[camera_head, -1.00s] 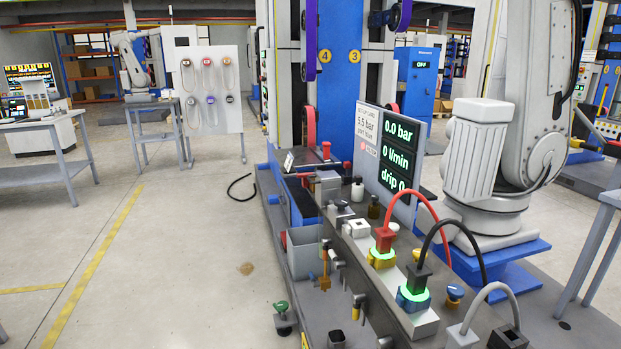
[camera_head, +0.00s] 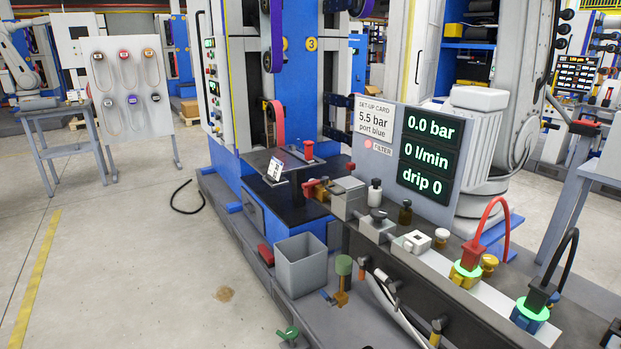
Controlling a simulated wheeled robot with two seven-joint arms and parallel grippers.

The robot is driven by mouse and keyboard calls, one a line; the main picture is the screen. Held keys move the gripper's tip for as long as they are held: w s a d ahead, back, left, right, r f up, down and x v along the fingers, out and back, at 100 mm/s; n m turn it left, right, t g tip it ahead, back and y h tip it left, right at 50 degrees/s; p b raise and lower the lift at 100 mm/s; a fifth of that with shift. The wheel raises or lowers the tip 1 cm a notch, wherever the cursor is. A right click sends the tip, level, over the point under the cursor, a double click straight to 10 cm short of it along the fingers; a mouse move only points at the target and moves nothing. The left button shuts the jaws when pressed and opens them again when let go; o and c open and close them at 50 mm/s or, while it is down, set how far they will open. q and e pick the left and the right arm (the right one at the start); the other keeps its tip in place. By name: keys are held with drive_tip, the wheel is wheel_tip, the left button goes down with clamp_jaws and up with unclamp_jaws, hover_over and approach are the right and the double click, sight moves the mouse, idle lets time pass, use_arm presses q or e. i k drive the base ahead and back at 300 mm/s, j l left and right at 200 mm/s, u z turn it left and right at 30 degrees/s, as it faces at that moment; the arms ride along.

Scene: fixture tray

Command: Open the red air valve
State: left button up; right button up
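A small red handle (camera_head: 309,188) with a brass-coloured part beside it sits at the left side of a grey box (camera_head: 347,198) on the bench. It looks like the red air valve, but it is too small to tell its exact position. Another red piece (camera_head: 308,150) stands on the dark plate behind it. The display panel (camera_head: 428,150) behind the bench reads 0.0 bar, 0 l/min and drip 0. Neither of my grippers is in view.
A set-up card (camera_head: 357,122) reads 5.5 bar, port blue. Red (camera_head: 494,225) and black (camera_head: 566,255) hoses rise from glowing ports at right. A grey bin (camera_head: 300,262) and a green-handled valve (camera_head: 290,335) stand at the bench's front. Open floor lies left.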

sight(324, 181)
drive_tip(key=i+j+z, duration=0.15)
drive_tip(key=j, duration=0.2)
drive_tip(key=i+j+z, duration=0.3)
drive_tip(key=j, duration=0.5)
drive_tip(key=i+j+z, duration=0.15)
drive_tip(key=j, duration=0.25)
drive_tip(key=i+j+z, duration=0.15)
drive_tip(key=j, duration=0.3)
drive_tip(key=i+j+z, duration=0.15)
drive_tip(key=j, duration=0.3)
